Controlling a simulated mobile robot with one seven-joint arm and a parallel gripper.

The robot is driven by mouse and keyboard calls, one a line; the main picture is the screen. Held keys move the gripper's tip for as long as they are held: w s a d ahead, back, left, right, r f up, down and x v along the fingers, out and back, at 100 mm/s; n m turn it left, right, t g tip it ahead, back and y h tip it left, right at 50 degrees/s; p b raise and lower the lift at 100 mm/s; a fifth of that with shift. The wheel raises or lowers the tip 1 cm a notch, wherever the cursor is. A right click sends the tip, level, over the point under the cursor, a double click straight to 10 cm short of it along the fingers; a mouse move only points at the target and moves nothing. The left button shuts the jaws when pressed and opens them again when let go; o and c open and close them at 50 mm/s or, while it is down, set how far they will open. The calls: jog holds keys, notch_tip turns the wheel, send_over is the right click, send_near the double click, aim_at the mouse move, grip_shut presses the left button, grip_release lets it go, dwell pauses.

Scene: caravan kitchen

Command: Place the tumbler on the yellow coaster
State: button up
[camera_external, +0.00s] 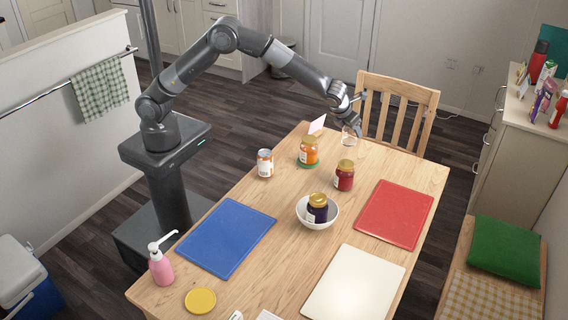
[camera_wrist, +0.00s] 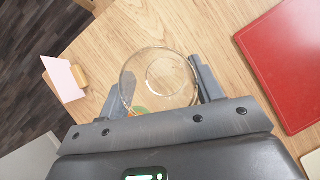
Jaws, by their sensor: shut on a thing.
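The clear glass tumbler (camera_external: 349,142) is at the far end of the table, under my gripper (camera_external: 354,126). In the wrist view the tumbler (camera_wrist: 160,60) sits between the two fingers of my gripper (camera_wrist: 161,88), which is shut on it. Its round rim and base show from above. I cannot tell whether its base touches the table. The yellow coaster (camera_external: 200,301) lies flat and bare at the near left end of the table, far from my gripper, beside the pink soap bottle.
Between them stand a can (camera_external: 265,163), an orange jar (camera_external: 309,153), a red jar (camera_external: 344,177) and a white bowl (camera_external: 303,214) holding a dark jar (camera_external: 317,207). Blue (camera_external: 227,238), red (camera_external: 395,214) and white (camera_external: 354,284) boards lie flat. The pink soap bottle (camera_external: 161,268) is tall.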

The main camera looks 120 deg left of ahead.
jog(key=shift+r, duration=0.15)
notch_tip(320, 180, up, 5)
jog(key=w+d+m+t+h, duration=0.1)
jog(key=w+d+m, duration=0.15)
jog(key=d, duration=1.15)
jog(key=w+d+m+t+h, duration=0.15)
jog(key=d+m, duration=0.25)
jog(key=d, duration=1)
jog(key=w+d+m+t+h, duration=0.1)
jog(key=w+d+m, duration=0.15)
jog(key=d, duration=1.15)
jog(key=m+h, duration=0.5)
jog(key=m, duration=0.4)
send_over(200, 299)
notch_tip(200, 299, down, 10)
jog(key=shift+y, duration=0.25)
jog(key=shift+f, duration=2.55)
jog(key=shift+f, duration=0.1)
